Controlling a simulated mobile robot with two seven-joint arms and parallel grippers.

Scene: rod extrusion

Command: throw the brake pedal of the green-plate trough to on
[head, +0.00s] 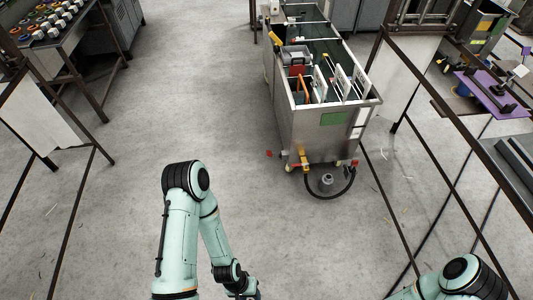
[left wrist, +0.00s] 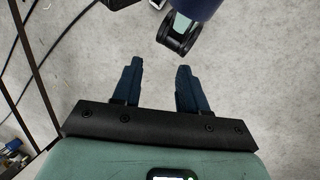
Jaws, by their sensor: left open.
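The trough (head: 300,130) is a long grey metal cart with a green plate (head: 335,119) on its near end. It stands on the floor ahead, right of the middle in the head view. Small red parts show low at its near corners, one at the left (head: 269,153) and one at the right (head: 354,163); I cannot tell whether either is the brake pedal or how it is set. My left gripper (left wrist: 157,72) is open and empty in the left wrist view, over bare floor. In the head view it is mostly cut off at the bottom edge, well apart from the trough. My right gripper is not in view.
A yellow fitting (head: 305,158) and a black hose (head: 338,197) hang at the trough's near end, by a small grey object (head: 327,181) on the floor. Dark frames with panels stand at both sides. The floor (head: 200,110) left of the trough is clear.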

